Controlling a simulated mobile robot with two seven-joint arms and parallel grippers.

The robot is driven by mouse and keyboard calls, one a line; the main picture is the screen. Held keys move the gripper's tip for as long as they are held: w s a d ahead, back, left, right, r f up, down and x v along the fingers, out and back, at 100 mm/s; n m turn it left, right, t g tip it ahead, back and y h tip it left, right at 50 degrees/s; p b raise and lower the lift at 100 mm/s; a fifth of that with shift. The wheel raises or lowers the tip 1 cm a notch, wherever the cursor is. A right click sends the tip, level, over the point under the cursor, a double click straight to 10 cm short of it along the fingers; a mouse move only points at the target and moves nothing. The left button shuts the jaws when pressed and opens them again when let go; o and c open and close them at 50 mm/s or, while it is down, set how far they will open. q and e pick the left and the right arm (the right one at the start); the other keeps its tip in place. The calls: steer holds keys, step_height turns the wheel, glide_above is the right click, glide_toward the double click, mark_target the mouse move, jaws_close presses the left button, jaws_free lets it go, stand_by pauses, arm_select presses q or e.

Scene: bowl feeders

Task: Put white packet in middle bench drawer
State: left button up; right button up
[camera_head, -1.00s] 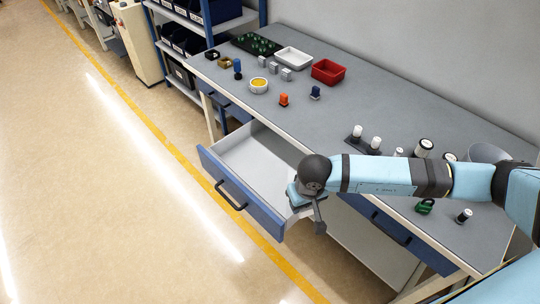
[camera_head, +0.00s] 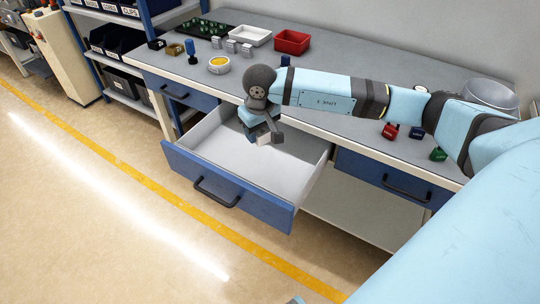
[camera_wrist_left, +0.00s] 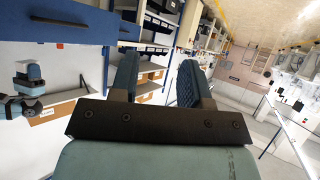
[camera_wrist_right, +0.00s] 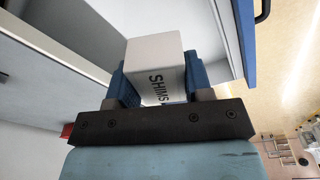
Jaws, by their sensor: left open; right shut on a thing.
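The middle bench drawer (camera_head: 228,190) is pulled out, with a blue front, black handle and pale interior. My right gripper (camera_head: 268,134) is over the back part of the open drawer in the head view. In the right wrist view, my right gripper (camera_wrist_right: 160,88) is shut on the white packet (camera_wrist_right: 155,50), a box marked SHIMS, with the drawer's inside beyond it. In the head view the packet is mostly hidden by the gripper. My left gripper (camera_wrist_left: 157,85) is open and empty in the left wrist view, facing shelves and floor away from the drawer.
The bench top (camera_head: 350,125) holds a white tray (camera_head: 250,36), a red bin (camera_head: 292,41), a yellow-filled round dish (camera_head: 219,65) and several small parts. Closed blue drawers flank the open one, at left (camera_head: 180,93) and right (camera_head: 395,180). The drawer's floor looks clear.

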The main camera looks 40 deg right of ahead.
steer(key=w+d+f+b, duration=0.1)
steer(key=w+d+b, duration=0.2)
steer(key=b, duration=0.5)
glide_above(264, 172)
step_height(264, 172, down, 14)
steer(key=shift+s+f, duration=0.1)
steer(key=shift+f, duration=0.15)
step_height(264, 172, down, 4)
steer(key=shift+f, duration=0.4)
arm_select(q)
steer(key=shift+t+h, duration=0.4)
steer(key=f, duration=0.3)
steer(key=d+f, duration=0.1)
steer(key=shift+w+f, duration=0.15)
steer(key=shift+w, duration=0.15)
steer(key=shift+f, duration=0.1)
